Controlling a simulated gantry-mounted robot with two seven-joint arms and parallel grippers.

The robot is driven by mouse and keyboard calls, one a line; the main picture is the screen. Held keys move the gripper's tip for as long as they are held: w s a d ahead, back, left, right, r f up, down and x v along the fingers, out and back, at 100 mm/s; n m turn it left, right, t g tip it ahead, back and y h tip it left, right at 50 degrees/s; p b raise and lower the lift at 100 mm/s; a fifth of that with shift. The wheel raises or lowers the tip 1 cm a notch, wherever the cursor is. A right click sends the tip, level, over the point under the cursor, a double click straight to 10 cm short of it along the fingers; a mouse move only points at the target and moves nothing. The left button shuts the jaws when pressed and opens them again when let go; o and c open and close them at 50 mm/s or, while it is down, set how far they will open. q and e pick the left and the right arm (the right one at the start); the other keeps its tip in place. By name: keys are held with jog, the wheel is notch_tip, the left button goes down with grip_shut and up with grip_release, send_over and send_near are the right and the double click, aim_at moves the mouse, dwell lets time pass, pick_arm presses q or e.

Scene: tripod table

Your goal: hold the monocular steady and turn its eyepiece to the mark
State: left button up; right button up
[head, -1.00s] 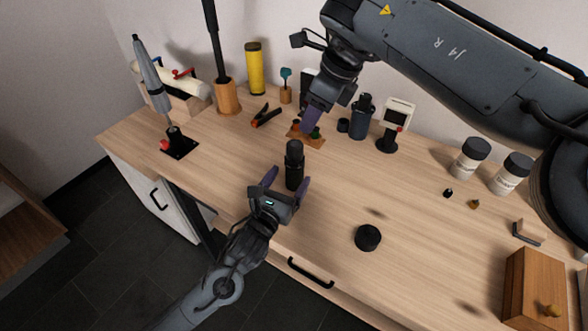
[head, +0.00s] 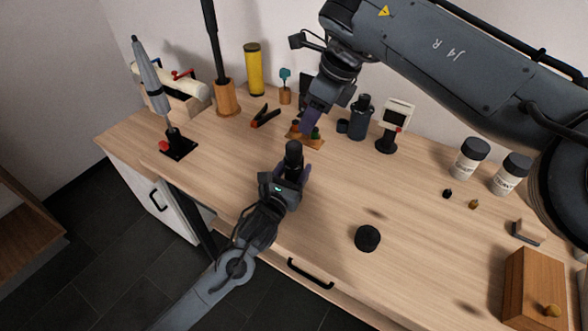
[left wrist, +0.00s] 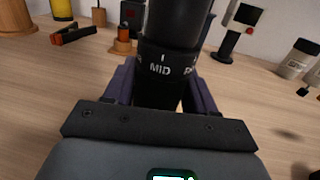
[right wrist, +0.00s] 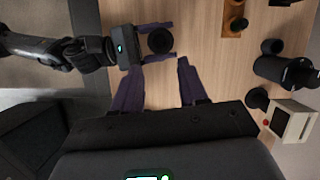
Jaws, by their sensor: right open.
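The monocular (head: 293,158) is a black cylinder standing upright on the table. In the left wrist view its body (left wrist: 160,90) carries white "MID" lettering with a short line above, and part of another label at the right. My left gripper (head: 293,172) has its purple fingers on both sides of the monocular's lower part; I cannot tell whether they press on it. From above, the right wrist view shows the monocular's round top (right wrist: 160,41) between those fingers. My right gripper (right wrist: 160,75) is open and empty, above and behind the monocular in the head view.
A black round cap (head: 367,238) lies to the right on clear table. Orange-black pliers (head: 265,116) lie at the back left.

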aim_at(294, 146)
pick_arm(q)
jog(key=c, duration=0.4)
jog(key=shift+c, duration=0.5)
pick_arm(e)
jog(key=o, duration=0.4)
jog(key=shift+o, duration=0.4)
jog(key=shift+m, duration=0.3)
jog(key=a+f+m+t, duration=0.1)
jog(key=f+m, duration=0.2)
jog(key=w+a+f+m+t+h, duration=0.1)
jog(key=f+m, duration=0.2)
jog(key=a+f+m+h, duration=0.1)
jog(key=f+m, duration=0.1)
jog(key=f, duration=0.2)
jog(key=shift+w+a+f+m+t, duration=0.1)
jog(key=shift+w+a+m+t, duration=0.2)
jog(key=shift+m+t, duration=0.1)
